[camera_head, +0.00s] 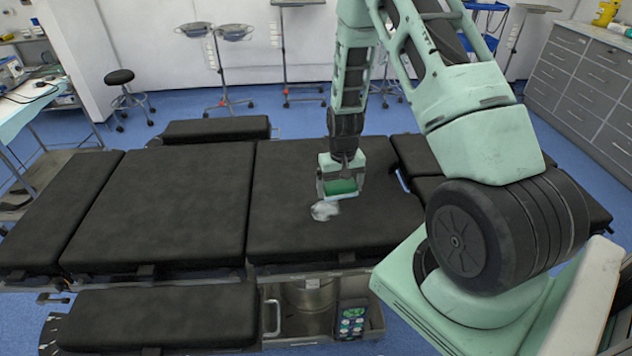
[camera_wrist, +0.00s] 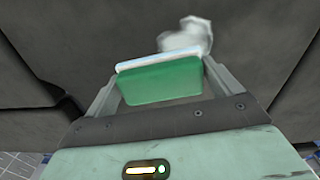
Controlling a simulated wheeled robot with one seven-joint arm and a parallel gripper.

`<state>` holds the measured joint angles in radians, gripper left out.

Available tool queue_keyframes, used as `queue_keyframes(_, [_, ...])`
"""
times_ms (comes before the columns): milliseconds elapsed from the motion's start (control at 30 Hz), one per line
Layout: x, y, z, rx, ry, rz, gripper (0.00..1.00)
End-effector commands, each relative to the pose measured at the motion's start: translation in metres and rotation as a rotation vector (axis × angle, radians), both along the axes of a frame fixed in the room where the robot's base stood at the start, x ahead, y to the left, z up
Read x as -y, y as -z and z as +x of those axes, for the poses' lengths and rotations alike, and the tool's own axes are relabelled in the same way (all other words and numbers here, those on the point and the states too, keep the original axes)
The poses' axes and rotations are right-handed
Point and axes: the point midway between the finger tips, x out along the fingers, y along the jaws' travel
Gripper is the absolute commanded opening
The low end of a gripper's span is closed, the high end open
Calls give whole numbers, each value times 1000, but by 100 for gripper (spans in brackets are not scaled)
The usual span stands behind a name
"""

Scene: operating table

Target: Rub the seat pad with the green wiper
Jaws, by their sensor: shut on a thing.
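My gripper (camera_head: 341,180) is shut on the green wiper (camera_head: 340,187), just above the black seat pad (camera_head: 290,165) of the operating table. In the wrist view the wiper (camera_wrist: 160,84) sits between the two fingers, with a pale blue-white edge along its far side. A whitish, cloudy patch (camera_head: 324,210) shows on the seat pad just below and left of the wiper in the head view. It also shows beyond the wiper in the wrist view (camera_wrist: 188,36). I cannot tell whether the wiper touches the pad.
Other black pads (camera_head: 165,200) lie left of the seat pad, and a lower pad (camera_head: 155,316) is at the front left. A control panel (camera_head: 352,320) is on the table's front side. Wheeled stands (camera_head: 225,75) and a stool (camera_head: 122,90) stand behind; grey drawers (camera_head: 580,85) are at the right.

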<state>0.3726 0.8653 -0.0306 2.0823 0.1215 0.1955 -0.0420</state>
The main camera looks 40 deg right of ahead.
Motion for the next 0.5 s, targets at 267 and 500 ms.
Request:
queue_keyframes(267, [-1, -28, 5, 1, -2, 0, 65])
queue_keyframes(500, [-1, -32, 6, -1, -1, 0, 65])
